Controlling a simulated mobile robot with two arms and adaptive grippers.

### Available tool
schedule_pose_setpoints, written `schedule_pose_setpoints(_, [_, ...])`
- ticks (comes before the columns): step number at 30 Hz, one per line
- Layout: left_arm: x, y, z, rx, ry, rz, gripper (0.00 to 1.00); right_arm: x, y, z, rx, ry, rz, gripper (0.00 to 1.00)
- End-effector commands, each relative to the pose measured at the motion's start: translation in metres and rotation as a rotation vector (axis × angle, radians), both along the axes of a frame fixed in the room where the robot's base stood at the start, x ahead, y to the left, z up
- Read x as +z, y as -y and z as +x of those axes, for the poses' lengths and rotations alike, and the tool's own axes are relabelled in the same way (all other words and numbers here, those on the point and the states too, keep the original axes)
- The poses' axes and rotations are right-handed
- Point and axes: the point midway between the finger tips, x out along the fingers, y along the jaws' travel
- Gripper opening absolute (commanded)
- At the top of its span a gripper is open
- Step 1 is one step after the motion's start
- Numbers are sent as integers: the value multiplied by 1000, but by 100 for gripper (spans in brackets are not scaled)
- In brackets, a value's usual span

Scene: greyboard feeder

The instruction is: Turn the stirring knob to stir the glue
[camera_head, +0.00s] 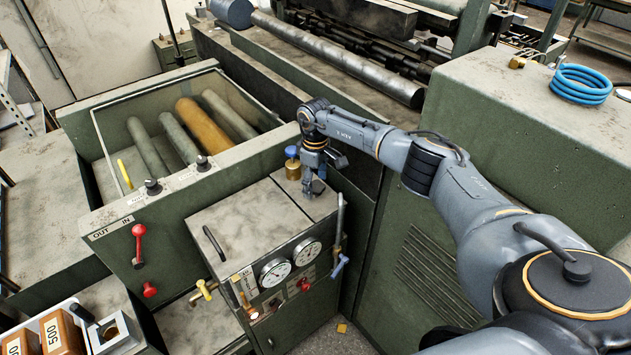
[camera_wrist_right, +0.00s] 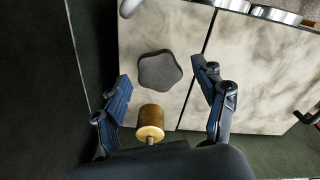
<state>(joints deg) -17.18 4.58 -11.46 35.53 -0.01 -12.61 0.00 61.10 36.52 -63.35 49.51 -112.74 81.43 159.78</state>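A dark grey lobed knob (camera_wrist_right: 160,70) sits on the marbled top of a small green cabinet. In the head view the knob (camera_head: 317,187) shows partly, beside my right gripper (camera_head: 309,180). In the right wrist view my right gripper (camera_wrist_right: 161,74) is open, with one finger on each side of the knob and clear gaps between. I cannot tell the exact height of the fingertips over the knob. The glue itself is not visible. My left gripper is in neither view.
A brass cylinder (camera_wrist_right: 151,122) stands close to the knob, between the finger bases in the wrist view. The cabinet front carries two gauges (camera_head: 275,272) and several handles. A green trough with rollers (camera_head: 203,126) lies to the left. A tall green housing (camera_head: 500,130) stands right.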

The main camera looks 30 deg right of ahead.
Motion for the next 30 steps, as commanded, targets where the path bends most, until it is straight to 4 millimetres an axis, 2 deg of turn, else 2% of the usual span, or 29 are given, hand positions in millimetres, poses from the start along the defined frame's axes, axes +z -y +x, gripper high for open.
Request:
schedule_pose_setpoints(5, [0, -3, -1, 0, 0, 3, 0, 2, 1, 0, 0, 0, -1, 71])
schedule_pose_setpoints(8, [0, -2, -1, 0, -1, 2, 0, 9, 1, 1, -1, 3, -1, 71])
schedule_pose_setpoints(11, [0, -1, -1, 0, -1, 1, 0, 24, 1, 1, -1, 4, -1, 71])
schedule_pose_setpoints(21, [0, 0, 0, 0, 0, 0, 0, 95, 0, 1, 1, 4, 0, 71])
schedule_pose_setpoints(25, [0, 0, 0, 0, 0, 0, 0, 111, 0, 1, -1, 1, 0, 71])
schedule_pose_setpoints(30, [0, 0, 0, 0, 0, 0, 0, 120, 0, 1, 0, 0, 0, 71])
